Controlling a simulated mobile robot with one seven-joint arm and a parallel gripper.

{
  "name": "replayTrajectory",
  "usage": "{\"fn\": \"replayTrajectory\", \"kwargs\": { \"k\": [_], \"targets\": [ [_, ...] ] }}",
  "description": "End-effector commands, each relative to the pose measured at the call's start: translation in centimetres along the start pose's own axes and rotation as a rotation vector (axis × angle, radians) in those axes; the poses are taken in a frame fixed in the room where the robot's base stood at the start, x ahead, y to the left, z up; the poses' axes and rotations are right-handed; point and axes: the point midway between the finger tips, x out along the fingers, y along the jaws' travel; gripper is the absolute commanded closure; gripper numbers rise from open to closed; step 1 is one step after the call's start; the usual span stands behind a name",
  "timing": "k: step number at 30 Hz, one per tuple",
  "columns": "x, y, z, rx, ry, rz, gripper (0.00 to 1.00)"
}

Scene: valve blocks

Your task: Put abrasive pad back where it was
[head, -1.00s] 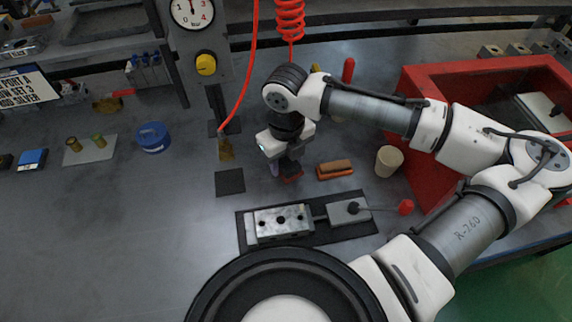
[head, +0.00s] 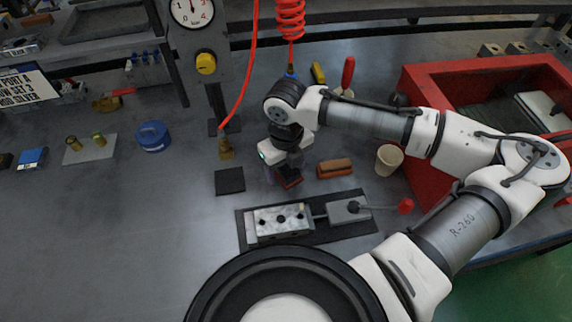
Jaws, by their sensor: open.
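A small dark red block, which looks like the abrasive pad (head: 290,182), shows under my gripper on the grey bench, between a black square mat and an orange-brown brush. My gripper (head: 284,172) points down at it and is open. Its fingers are small and partly hidden by the wrist, so I cannot tell whether they touch the pad or stand around it. The black square mat (head: 230,181) lies bare to the left of my gripper. The metal valve block (head: 280,220) sits in a clamp fixture on a dark base in front of my gripper.
The orange-brown brush (head: 335,168) lies just right of my gripper, with a beige cup (head: 389,160) beyond. A red-knobbed clamp lever (head: 405,206) sticks out right of the fixture. A red bin (head: 430,120) stands at right. The bench at left front is clear.

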Motion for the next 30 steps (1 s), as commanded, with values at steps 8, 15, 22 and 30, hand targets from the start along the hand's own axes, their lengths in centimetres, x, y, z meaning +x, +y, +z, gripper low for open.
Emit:
{"fn": "replayTrajectory", "kwargs": {
  "k": [8, 15, 22, 30],
  "targets": [
    [-1.8, 0.0, 0.1, 0.0, -0.002, -0.001, 0.33],
    [-7.0, 0.0, 0.1, -0.001, -0.003, 0.0, 0.33],
    [-10.9, 0.0, 0.1, 0.0, -0.002, 0.0, 0.33],
    [-12.4, 0.0, 0.0, -0.001, 0.0, 0.001, 0.33]
  ]
}}
